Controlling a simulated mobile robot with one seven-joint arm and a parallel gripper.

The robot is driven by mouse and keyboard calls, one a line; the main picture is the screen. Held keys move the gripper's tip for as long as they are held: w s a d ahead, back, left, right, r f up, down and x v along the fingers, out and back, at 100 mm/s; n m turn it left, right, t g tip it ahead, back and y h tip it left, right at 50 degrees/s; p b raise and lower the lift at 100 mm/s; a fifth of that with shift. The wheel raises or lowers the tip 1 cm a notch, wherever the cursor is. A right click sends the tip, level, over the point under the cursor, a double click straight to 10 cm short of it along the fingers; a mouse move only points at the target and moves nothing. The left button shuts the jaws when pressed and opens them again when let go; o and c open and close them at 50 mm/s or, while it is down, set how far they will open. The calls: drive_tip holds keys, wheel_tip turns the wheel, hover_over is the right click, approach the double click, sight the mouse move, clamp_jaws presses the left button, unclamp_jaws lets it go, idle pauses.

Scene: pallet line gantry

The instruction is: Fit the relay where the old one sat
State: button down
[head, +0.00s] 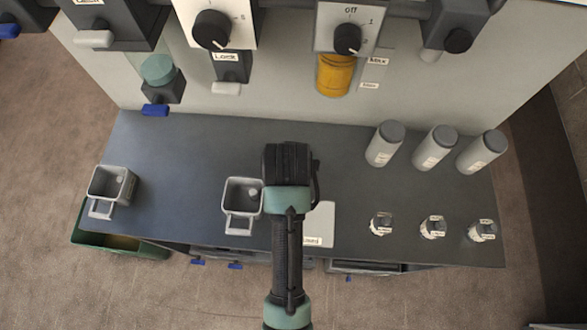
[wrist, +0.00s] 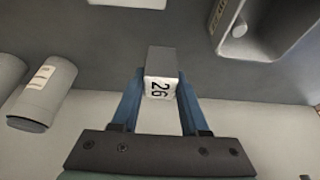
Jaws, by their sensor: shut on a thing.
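In the wrist view my gripper (wrist: 160,80) has its blue fingers closed on the sides of a small grey block (wrist: 161,58). A white label reading 26 faces the camera; the block looks like the relay. In the head view my gripper (head: 288,163) is over the middle of the dark bench, in front of the upright panel. Its fingers and the block are hidden there by my wrist. I cannot make out an empty relay seat in either view.
The panel (head: 440,85) carries dials, a yellow cylinder (head: 335,75) and a teal one (head: 157,69). Two grey baskets (head: 241,192) (head: 95,190) stand left on the bench (head: 180,150). Grey cylinders (head: 433,148) and small labelled jars (head: 433,228) stand right. A white labelled plate (head: 323,220) lies beside my arm.

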drive_tip(key=shift+w+f, duration=0.1)
drive_tip(key=shift+f, duration=2.15)
drive_tip(key=shift+f, duration=0.2)
drive_tip(key=shift+c, duration=2.1)
unclamp_jaws()
drive_tip(key=shift+r, duration=0.1)
